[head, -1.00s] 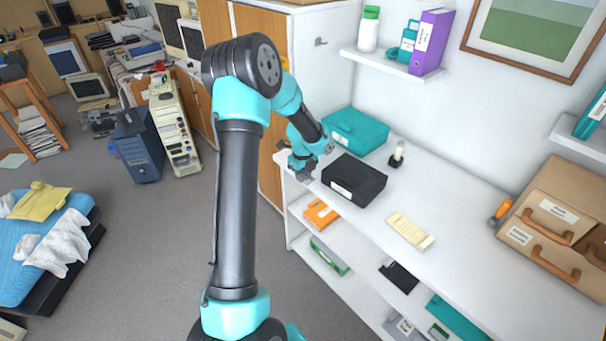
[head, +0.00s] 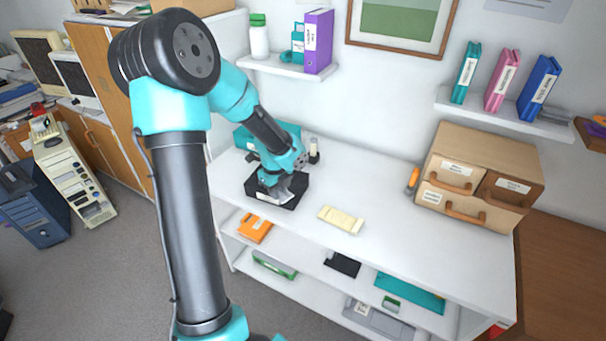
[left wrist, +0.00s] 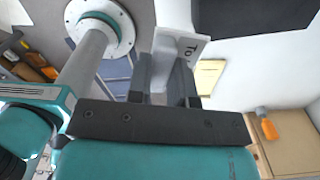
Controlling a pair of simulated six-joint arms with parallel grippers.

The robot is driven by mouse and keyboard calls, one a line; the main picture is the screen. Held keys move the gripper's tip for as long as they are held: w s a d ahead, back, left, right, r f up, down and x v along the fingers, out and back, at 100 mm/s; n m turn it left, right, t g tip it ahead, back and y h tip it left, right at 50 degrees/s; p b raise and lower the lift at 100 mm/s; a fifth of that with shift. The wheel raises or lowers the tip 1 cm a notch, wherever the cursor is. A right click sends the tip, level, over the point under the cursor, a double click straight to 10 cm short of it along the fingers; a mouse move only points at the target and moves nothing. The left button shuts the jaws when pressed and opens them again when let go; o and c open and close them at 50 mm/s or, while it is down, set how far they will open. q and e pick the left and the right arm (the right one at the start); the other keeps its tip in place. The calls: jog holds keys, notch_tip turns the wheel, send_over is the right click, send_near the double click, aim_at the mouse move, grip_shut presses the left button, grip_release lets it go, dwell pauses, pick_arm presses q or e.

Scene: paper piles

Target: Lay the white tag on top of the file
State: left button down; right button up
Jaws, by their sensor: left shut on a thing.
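My left gripper (head: 277,192) is over the black box file (head: 294,201) on the white bench, near its left end. Parts of the file are hidden behind the gripper, and I cannot tell whether they touch. In the left wrist view, the gripper (left wrist: 162,82) is shut on the white tag (left wrist: 187,46), which bears the printed letters "To". The tag is too small to make out clearly in the head view. My right gripper is not in view.
A teal box (head: 243,139) and a small dark stand (head: 314,155) lie behind the file. A cream pad (head: 341,219) lies to its right, with bare bench (head: 390,225) beyond. A brown drawer unit (head: 480,160) stands farther right.

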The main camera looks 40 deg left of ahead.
pick_arm(q)
jog(key=shift+d+r, duration=0.1)
jog(key=shift+d, duration=0.3)
jog(key=shift+a, duration=0.1)
jog(key=w+a, duration=0.3)
jog(key=a, duration=0.1)
jog(key=w+a+f, duration=0.1)
jog(key=w+a, duration=0.6)
jog(key=a, duration=0.1)
jog(key=shift+w+a+f, duration=0.1)
jog(key=shift+w+f, duration=0.1)
jog(key=shift+f, duration=0.05)
jog(key=shift+f, duration=1.75)
jog(key=shift+f, duration=0.15)
jog(key=c, duration=1)
grip_release()
